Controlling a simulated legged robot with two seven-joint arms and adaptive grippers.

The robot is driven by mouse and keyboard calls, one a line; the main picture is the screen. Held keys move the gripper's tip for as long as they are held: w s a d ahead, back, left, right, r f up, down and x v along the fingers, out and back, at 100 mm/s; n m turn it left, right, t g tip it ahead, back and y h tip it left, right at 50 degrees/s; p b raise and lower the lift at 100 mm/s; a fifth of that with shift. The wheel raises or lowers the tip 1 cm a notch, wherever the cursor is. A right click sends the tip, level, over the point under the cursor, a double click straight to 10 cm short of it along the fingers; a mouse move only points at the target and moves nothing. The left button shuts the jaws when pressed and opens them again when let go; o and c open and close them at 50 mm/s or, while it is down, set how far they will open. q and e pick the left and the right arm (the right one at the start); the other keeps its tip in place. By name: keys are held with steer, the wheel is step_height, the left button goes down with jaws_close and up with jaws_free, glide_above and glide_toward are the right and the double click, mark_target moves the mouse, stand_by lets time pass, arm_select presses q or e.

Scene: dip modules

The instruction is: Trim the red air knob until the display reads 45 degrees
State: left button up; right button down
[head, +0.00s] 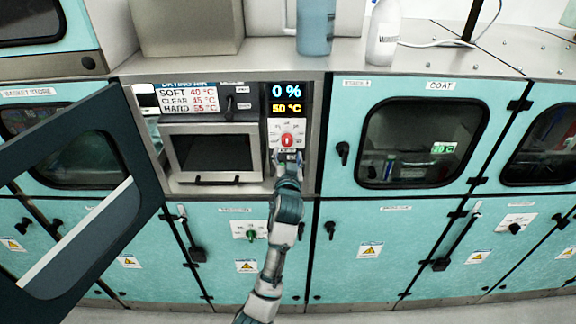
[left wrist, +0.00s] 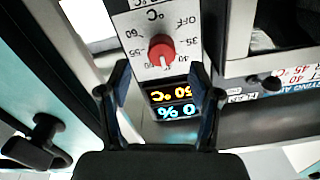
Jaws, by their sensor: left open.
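The red air knob (head: 287,141) sits on a white dial plate below the display (head: 287,99). The display reads 0 % in blue and 50 °C in yellow. My left gripper (head: 289,158) is just below the knob in the head view. In the left wrist view, which is upside down, the knob (left wrist: 161,49) lies beyond the two open fingertips (left wrist: 159,75), roughly centred between them. The fingers look apart from the knob, with nothing between them. The dial plate (left wrist: 134,30) has printed temperature marks and OFF. My right gripper is not in view.
A sign (head: 188,99) lists soft 40, clear 45 and hard 55 °C. A dark-framed door (head: 85,205) stands open at the left. A blue container and a white bottle (head: 384,35) stand on top.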

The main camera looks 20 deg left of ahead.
arm_select(q)
steer(key=v, duration=0.5)
steer(key=shift+d, duration=0.1)
